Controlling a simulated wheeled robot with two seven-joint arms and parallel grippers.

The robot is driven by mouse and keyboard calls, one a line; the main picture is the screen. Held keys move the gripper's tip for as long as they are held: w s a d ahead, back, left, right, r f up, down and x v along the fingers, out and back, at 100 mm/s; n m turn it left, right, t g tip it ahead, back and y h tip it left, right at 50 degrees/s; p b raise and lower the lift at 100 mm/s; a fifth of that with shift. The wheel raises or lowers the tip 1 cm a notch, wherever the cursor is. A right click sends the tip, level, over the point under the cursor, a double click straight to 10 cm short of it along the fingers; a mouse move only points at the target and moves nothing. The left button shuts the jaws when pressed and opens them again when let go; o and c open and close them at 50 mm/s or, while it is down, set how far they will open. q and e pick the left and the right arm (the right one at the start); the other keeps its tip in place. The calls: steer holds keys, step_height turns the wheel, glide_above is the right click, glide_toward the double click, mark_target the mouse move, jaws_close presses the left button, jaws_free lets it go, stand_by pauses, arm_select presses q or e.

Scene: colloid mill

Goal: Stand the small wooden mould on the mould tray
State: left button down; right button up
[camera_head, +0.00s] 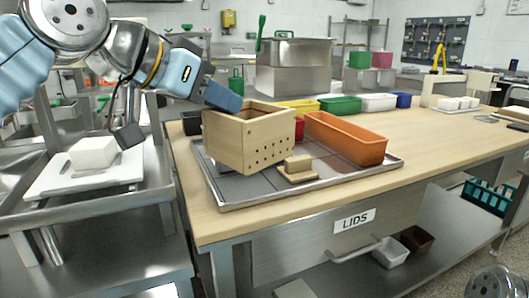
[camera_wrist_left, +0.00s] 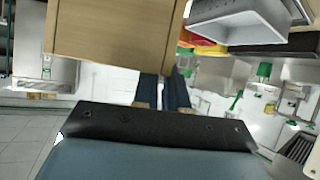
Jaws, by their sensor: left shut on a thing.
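The small wooden mould (camera_head: 268,143), a pale open-topped box with rows of holes in one face, is over the left part of the mould tray (camera_head: 232,190). My left gripper (camera_head: 224,97) is shut on the mould's upper wall from the back. In the left wrist view the mould (camera_wrist_left: 115,38) fills the top, with the dark fingers (camera_wrist_left: 164,92) at its edge. The mould looks roughly upright and turned with a corner towards me. I cannot tell whether its base touches the tray. My right gripper is not in view.
A small wooden block with a raised grip (camera_head: 297,169) lies on the tray just right of the mould. An orange bin (camera_head: 345,138) stands at the tray's back right. Coloured bins line the table behind. A white block (camera_head: 93,152) sits on a board at left.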

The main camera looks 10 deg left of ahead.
arm_select(q)
steer(key=w+a+f+b, duration=0.1)
steer(key=w+f, duration=0.3)
steer(key=w+a+f+b, duration=0.1)
steer(key=w+a+f, duration=0.1)
steer(key=w+f, duration=0.2)
steer(key=w+a+f+b, duration=0.1)
steer(key=w+f, duration=0.3)
steer(key=shift+a, duration=0.15)
steer(key=shift+f, duration=0.25)
steer(key=c, duration=1.2)
jaws_free()
steer(key=shift+f, duration=0.1)
steer(key=shift+o, duration=0.2)
